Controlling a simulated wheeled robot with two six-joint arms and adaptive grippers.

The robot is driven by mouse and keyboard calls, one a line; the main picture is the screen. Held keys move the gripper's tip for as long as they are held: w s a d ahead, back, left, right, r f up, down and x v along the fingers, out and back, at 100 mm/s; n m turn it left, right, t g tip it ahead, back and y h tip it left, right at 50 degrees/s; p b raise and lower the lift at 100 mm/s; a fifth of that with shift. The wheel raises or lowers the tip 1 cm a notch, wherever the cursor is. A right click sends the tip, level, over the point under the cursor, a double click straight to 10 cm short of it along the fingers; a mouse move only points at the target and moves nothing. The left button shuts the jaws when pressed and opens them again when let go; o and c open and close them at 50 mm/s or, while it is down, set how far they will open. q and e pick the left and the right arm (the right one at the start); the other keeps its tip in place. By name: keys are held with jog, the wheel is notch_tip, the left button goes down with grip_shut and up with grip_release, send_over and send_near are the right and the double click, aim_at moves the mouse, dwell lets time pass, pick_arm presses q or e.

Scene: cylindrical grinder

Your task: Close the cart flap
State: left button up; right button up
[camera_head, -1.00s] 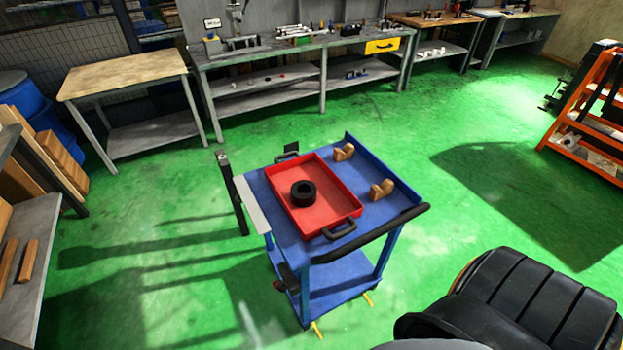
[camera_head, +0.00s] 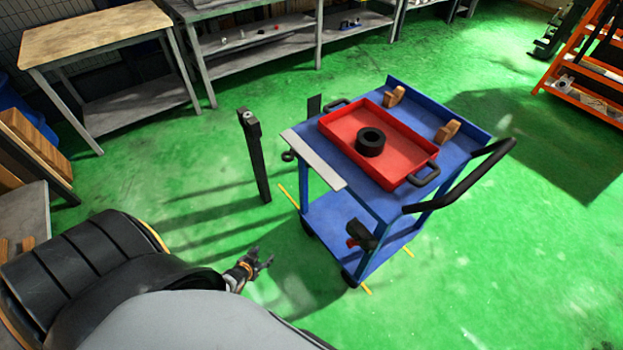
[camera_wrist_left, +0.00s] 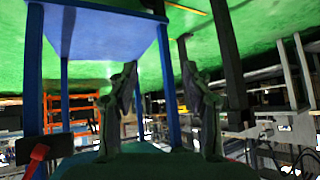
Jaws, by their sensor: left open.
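The blue cart (camera_head: 465,152) stands right of centre in the head view. A pale grey flap (camera_head: 313,160) runs along the left edge of its top, apart from the red tray; its exact tilt is hard to tell. My left gripper (camera_head: 263,259) is open and empty, low and to the left of the cart, clear of the flap. In the left wrist view the open fingers of my left gripper (camera_wrist_left: 160,80) show, with the blue cart (camera_wrist_left: 100,35) behind them and nothing between the fingers. My right gripper is not in view.
On the cart are a red tray (camera_head: 408,153) with a black ring (camera_head: 370,142) and two wooden V-shaped blocks (camera_head: 447,131). A black post (camera_head: 254,160) stands left of the cart. A black handle (camera_head: 465,185) juts from its right. Green floor (camera_head: 200,245) is free around it.

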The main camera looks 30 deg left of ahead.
pick_arm(q)
jog(key=w+a+t+b, duration=0.2)
jog(key=w+t+b, duration=0.2)
jog(key=w, duration=0.4)
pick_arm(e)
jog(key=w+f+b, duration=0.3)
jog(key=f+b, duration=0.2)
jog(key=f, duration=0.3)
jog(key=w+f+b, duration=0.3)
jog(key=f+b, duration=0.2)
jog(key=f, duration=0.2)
pick_arm(q)
jog(key=m+t+h+b, duration=0.25)
jog(key=t+h, duration=0.25)
jog(key=t, duration=0.4)
send_near(306, 166)
jog(key=shift+n, duration=0.25)
jog(key=b+x, duration=0.2)
jog(key=x, duration=0.7)
jog(key=shift+w, duration=0.4)
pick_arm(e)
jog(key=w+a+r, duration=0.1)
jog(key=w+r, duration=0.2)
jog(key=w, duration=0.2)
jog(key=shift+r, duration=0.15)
